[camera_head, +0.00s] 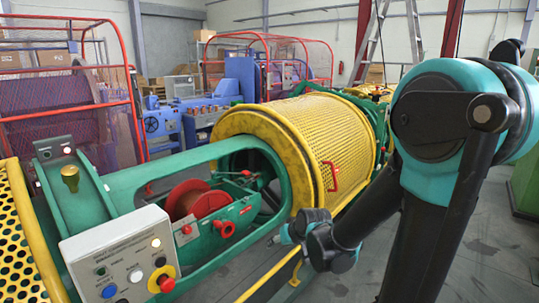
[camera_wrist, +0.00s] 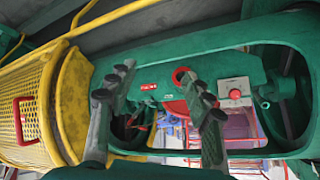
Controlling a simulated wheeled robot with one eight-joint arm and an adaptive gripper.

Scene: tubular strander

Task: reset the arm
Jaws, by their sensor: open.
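My black and teal arm (camera_head: 440,190) fills the right of the head view. It bends down and left to my gripper (camera_head: 283,235), beside the green machine frame (camera_head: 130,232) and in front of the yellow perforated drum (camera_head: 325,140). In the wrist view my gripper (camera_wrist: 160,88) has its two dark fingers spread wide with nothing between them. Beyond the fingers are the green frame, a red spool (camera_wrist: 178,108) and a small grey box with a red button (camera_wrist: 235,92). Whether the fingers touch the frame cannot be told.
A white control box (camera_head: 118,262) with buttons stands at the front left. A yellow rail (camera_head: 272,277) runs low beside the drum. Red mesh guards (camera_head: 65,85) and a ladder (camera_head: 385,35) stand behind. The grey floor (camera_head: 490,245) at right is open.

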